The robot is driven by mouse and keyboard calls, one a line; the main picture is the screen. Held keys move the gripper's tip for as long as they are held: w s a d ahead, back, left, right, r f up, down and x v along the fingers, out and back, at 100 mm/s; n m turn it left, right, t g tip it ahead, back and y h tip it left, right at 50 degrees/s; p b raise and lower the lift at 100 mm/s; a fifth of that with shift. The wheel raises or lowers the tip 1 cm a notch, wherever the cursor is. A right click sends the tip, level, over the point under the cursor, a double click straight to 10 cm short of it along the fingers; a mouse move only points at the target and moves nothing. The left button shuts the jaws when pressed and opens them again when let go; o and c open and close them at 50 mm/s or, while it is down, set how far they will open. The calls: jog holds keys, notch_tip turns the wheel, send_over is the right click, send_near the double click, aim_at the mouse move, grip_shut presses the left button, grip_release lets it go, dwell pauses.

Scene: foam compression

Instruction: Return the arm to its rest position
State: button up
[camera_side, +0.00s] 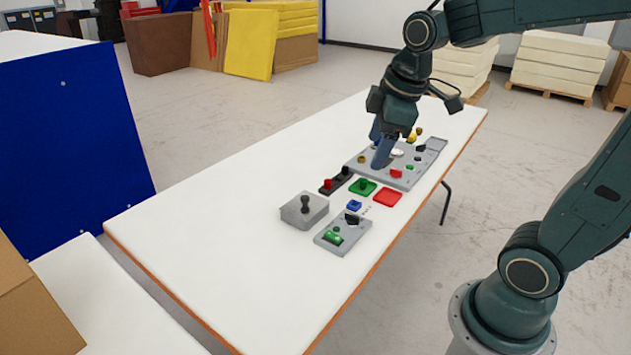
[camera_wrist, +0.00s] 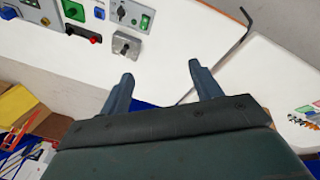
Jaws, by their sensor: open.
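My gripper (camera_side: 381,150) is over the far part of the white table (camera_side: 220,215) in the side view, pointing down near the large grey panel. In the wrist view my gripper (camera_wrist: 160,75) shows two separate fingers with nothing between them. The fingers are in front of the table's white top (camera_wrist: 190,25) there. My arm reaches in from the right and bends down at the wrist. The side view does not show clearly whether the fingertips touch the panel.
A grey panel (camera_side: 405,180) with small parts lies below my gripper. Nearer are a red tray (camera_side: 388,197), a green tray (camera_side: 356,187), a grey box with a black knob (camera_side: 304,212) and a smaller panel (camera_side: 331,247). The table's left part is bare. A blue cabinet (camera_side: 70,140) stands left.

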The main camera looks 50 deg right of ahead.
jog(key=s+a+m+t, duration=0.1)
jog(key=s+a+m, duration=0.1)
jog(key=s, duration=0.3)
jog(key=s+a+m+t, duration=0.1)
jog(key=s+a+m, duration=0.2)
jog(key=s, duration=0.3)
jog(key=shift+r+m+y, duration=0.3)
jog(key=shift+m, duration=0.5)
jog(key=shift+s, duration=0.1)
